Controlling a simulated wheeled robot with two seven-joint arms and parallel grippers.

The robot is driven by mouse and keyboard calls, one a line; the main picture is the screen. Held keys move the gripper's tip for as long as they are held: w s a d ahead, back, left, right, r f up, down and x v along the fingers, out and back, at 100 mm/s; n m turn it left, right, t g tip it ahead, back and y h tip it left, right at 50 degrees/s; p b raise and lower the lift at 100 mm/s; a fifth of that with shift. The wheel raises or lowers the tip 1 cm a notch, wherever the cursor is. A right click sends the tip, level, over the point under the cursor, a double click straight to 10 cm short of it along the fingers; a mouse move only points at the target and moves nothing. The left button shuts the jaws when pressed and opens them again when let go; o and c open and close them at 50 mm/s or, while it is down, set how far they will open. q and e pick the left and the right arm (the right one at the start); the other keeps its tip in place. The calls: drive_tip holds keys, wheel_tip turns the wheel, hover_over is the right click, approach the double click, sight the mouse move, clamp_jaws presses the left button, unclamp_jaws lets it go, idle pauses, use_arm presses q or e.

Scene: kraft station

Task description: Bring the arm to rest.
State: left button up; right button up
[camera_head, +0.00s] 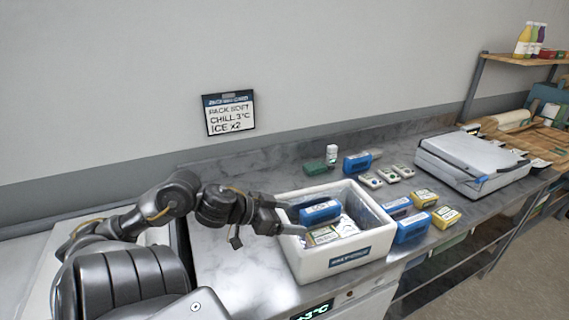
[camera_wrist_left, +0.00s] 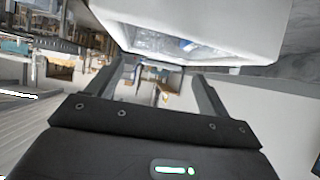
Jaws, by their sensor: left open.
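My left arm reaches in from the left in the head view. My left gripper (camera_head: 289,217) is at the left rim of the white box, with its fingers apart and nothing between them. In the left wrist view the two fingers of the gripper (camera_wrist_left: 168,78) stand wide apart. The white box (camera_head: 345,262) stands on the steel counter and holds a blue pack (camera_head: 320,212), a yellow-labelled pack (camera_head: 322,236) and a silvery pouch. The box also fills the top of the left wrist view (camera_wrist_left: 215,25). My right gripper does not show.
Blue packs (camera_head: 411,228) and yellow packs (camera_head: 445,217) lie right of the box. Small round-topped packs, a green item (camera_head: 315,168) and a white bottle (camera_head: 331,154) stand behind. A grey closed case (camera_head: 470,160) sits farther right. A sign (camera_head: 229,112) hangs on the wall.

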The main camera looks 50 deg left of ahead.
use_arm(q)
drive_tip(key=shift+s+a+r, duration=0.15)
drive_tip(key=shift+s+r, duration=0.15)
drive_tip(key=shift+s, duration=0.15)
idle(0.3)
